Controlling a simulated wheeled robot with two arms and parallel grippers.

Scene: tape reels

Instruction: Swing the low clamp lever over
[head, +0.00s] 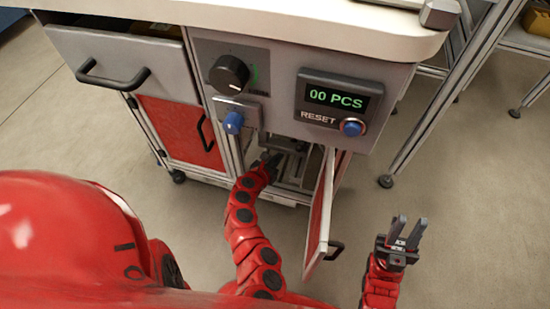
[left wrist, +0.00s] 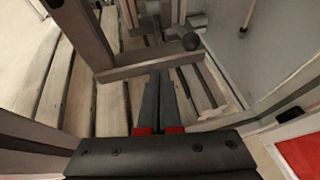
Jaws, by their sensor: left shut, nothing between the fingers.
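My left gripper (head: 272,160) reaches into the open lower cabinet bay, below the blue-knobbed switch. In the left wrist view its two dark fingers (left wrist: 160,80) are together, with nothing between them. Ahead of and right of the fingertips is a round black ball knob (left wrist: 191,41), apart from them; it looks like the end of the low clamp lever, whose arm I cannot trace clearly. A grey metal bar (left wrist: 150,66) crosses just beyond the fingertips; whether they touch it I cannot tell. My right gripper (head: 407,229) is open and empty, outside the cabinet at the right.
The bay's door (head: 321,205) stands open right of my left arm. Wooden slats (left wrist: 55,80) lie beneath the metalwork. Above are a counter display (head: 342,97), a black dial (head: 229,74) and a blue knob (head: 234,123).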

